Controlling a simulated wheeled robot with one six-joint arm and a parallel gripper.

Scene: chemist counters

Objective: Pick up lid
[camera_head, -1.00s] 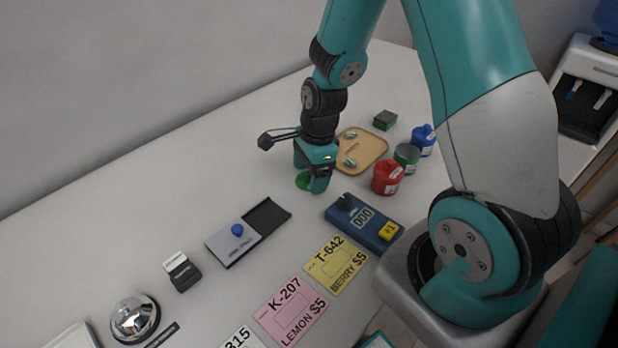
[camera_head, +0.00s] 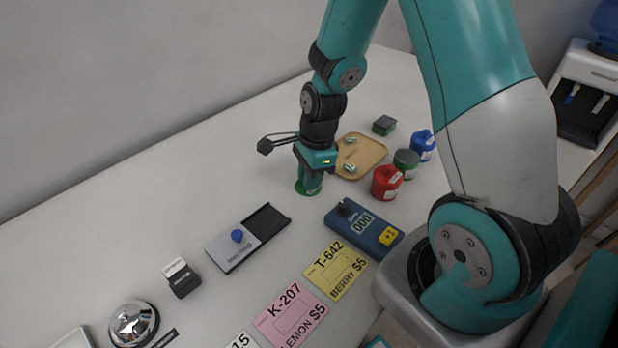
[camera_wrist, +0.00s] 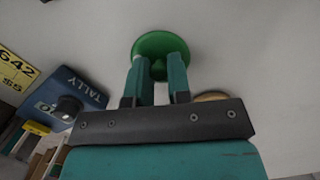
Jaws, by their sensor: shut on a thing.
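The lid is a green disc (camera_head: 301,190) on the white counter, left of the wooden tray in the head view. It also shows in the wrist view as a round green lid (camera_wrist: 160,42) past my fingertips. My gripper (camera_head: 309,186) points down over the lid. In the wrist view its two fingers (camera_wrist: 158,68) are shut on the middle part of the lid, one on each side. The gripped part is mostly hidden between the fingers. The lid looks to be at counter level; I cannot tell if it is clear of the surface.
A wooden tray (camera_head: 374,150) with small green-and-white items lies right of my gripper. Red (camera_head: 386,182), green (camera_head: 405,163) and blue (camera_head: 422,145) containers stand beyond it. A blue tally device (camera_head: 350,228) and a grey-black slide box (camera_head: 232,250) lie nearer.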

